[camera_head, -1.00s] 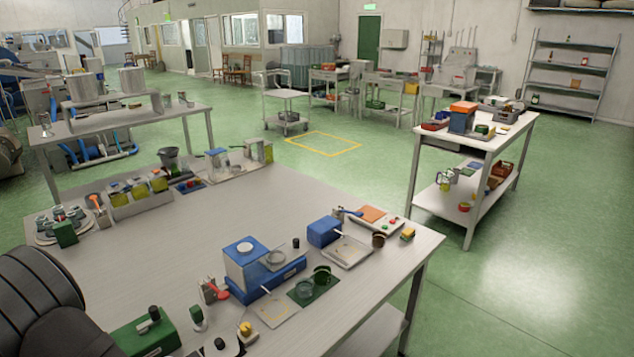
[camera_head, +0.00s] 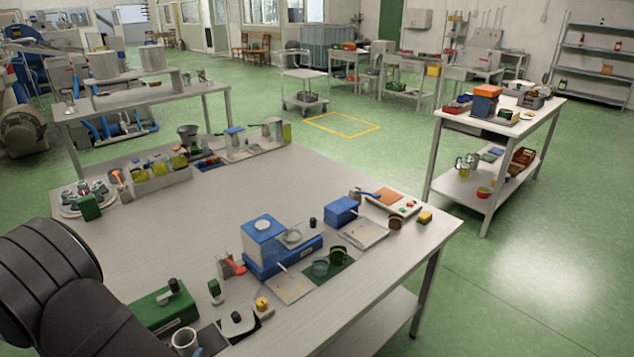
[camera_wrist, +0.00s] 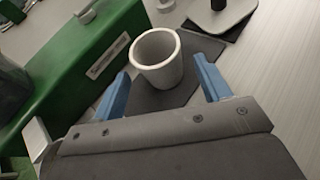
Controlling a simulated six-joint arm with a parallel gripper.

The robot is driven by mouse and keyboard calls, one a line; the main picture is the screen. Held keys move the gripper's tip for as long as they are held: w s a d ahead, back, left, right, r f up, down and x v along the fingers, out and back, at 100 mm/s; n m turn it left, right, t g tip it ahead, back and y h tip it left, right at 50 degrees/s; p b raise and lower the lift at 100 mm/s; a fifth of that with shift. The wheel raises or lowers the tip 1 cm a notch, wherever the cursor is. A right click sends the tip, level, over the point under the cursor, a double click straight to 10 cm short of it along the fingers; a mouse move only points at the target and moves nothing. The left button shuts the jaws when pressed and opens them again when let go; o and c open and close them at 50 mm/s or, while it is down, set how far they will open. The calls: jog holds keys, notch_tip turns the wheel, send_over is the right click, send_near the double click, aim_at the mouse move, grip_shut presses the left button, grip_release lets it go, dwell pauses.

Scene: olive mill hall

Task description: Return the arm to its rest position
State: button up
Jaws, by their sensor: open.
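My gripper (camera_wrist: 161,68) shows in the wrist view with its two blue fingers spread wide and nothing gripped between them. A white cup (camera_wrist: 157,60) stands upright on a dark grey mat (camera_wrist: 190,83), just beyond and between the fingertips in the picture. Whether the fingers overlap the cup in depth I cannot tell. In the head view the cup (camera_head: 184,338) shows at the bottom edge, partly cut off.
A green box (camera_wrist: 85,75) stands close to the left of the fingers; it also shows in the head view (camera_head: 165,308). A dark-handled tamper-like object (camera_head: 237,322) is right of the cup. A blue scale (camera_head: 283,257) stands farther back. The table's (camera_head: 200,235) middle is clear.

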aim_at(184, 331)
jog(key=x, duration=0.5)
jog(key=shift+w+f, duration=0.25)
jog(key=shift+f, duration=0.1)
notch_tip(184, 331, up, 5)
jog(key=shift+s+f, duration=0.1)
jog(key=w+d+r, duration=0.3)
jog(key=d+r, duration=0.4)
jog(key=d, duration=0.5)
jog(key=w+d+r+m+h, duration=0.1)
jog(key=w+d+r, duration=0.1)
jog(key=w+d, duration=0.7)
jog(key=w+d+r+m+h, duration=0.2)
jog(key=w+d, duration=0.7)
jog(key=d, duration=0.1)
jog(key=shift+d, duration=0.3)
